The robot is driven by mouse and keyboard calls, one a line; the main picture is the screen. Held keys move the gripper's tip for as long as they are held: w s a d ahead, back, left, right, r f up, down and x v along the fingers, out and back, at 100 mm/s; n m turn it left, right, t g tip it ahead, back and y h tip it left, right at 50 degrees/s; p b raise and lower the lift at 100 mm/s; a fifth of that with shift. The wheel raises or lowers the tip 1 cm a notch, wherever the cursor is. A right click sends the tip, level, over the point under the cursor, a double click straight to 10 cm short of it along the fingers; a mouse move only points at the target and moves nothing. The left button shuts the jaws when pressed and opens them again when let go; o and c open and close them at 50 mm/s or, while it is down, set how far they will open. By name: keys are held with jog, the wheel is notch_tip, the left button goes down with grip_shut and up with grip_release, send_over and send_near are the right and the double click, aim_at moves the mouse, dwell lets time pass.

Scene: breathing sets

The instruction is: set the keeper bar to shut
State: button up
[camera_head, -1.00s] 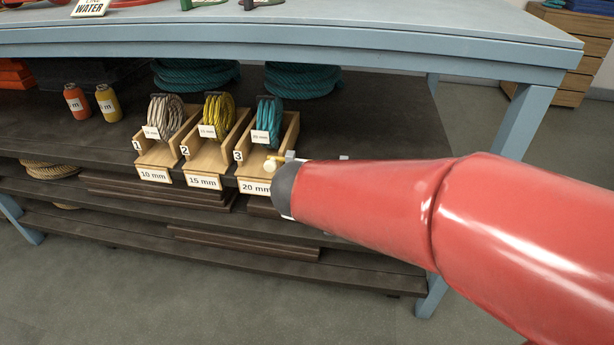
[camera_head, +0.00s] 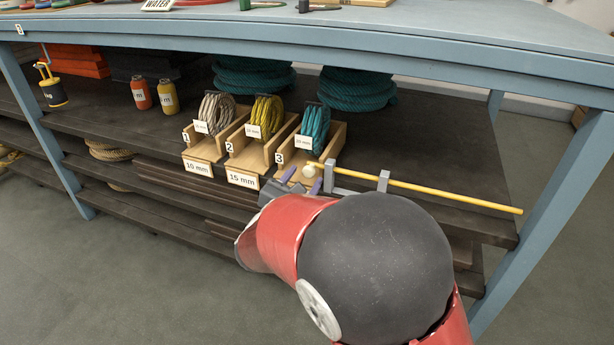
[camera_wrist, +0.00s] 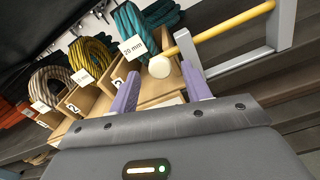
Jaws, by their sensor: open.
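The keeper bar (camera_head: 440,193) is a yellow rod lying through two grey brackets (camera_head: 383,181) on the shelf's front edge, right of the rope bays. Its cream knob (camera_head: 309,171) is at the left end, in front of bay 3 (camera_head: 335,147). Most of the rod extends right, clear of the bays. My gripper (camera_head: 302,178) is open, its purple fingers pointing at the knob. In the wrist view, the knob (camera_wrist: 160,67) shows between and just beyond the fingertips (camera_wrist: 160,82); I cannot tell if they touch it.
Wooden bays hold white, yellow and teal rope coils, labelled 1 to 3. Orange and yellow bottles (camera_head: 141,95) stand left. Large teal coils (camera_head: 357,90) lie behind. The blue tabletop (camera_head: 400,35) overhangs the shelf, and a blue leg (camera_head: 555,200) stands right.

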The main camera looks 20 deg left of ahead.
jog(key=shift+w, duration=0.85)
jog(key=shift+d, duration=0.1)
grip_shut()
